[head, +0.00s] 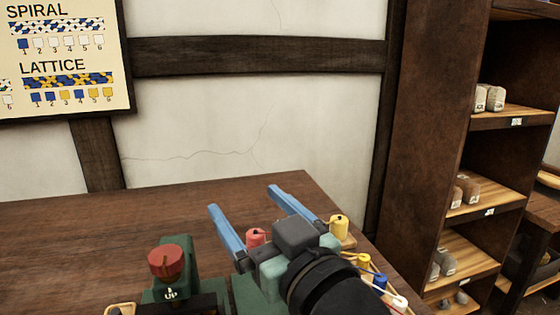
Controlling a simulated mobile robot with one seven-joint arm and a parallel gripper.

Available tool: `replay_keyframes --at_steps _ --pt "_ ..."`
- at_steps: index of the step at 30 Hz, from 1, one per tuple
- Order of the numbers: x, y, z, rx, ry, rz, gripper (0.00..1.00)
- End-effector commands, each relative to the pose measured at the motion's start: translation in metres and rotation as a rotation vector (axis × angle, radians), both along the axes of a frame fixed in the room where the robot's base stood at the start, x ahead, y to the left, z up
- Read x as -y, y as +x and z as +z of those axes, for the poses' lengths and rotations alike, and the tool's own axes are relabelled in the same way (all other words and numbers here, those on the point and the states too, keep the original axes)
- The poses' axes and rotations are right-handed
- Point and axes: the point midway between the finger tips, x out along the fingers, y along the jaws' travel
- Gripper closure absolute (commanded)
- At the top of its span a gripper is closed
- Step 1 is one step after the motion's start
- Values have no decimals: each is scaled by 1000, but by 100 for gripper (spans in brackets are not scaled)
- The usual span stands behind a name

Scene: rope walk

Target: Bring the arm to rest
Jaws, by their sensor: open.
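My gripper (248,212) is in the lower middle of the head view, at the end of my black arm. Its two blue fingers are spread apart and point up and to the left, over the dark wooden table (150,205). Nothing is between the fingers. A red spool (255,237) shows just behind the gripper, between the fingers' bases in the picture. A yellow spool (339,227) stands right of the right finger. My wrist hides part of the table's front.
A green device with a red knob (165,262) marked "UP" stands left of my gripper. Several small spools (381,281) line the table's right side. A shelf unit (432,120) stands at right. A pattern chart (62,60) hangs on the wall. The table's far left is clear.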

Motion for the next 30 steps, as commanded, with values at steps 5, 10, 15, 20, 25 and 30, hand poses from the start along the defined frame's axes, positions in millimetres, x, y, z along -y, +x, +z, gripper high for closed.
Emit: replay_keyframes --at_steps 5,10,15,20,25,30 --pt "16 -20 94 261 85 -263 9" --pt "30 -77 174 545 196 -420 9" --pt "37 -123 244 725 267 -487 9" --pt "37 -122 287 721 263 -487 9" --pt "37 -121 339 718 261 -487 9" --pt "37 -120 392 717 261 -486 9"
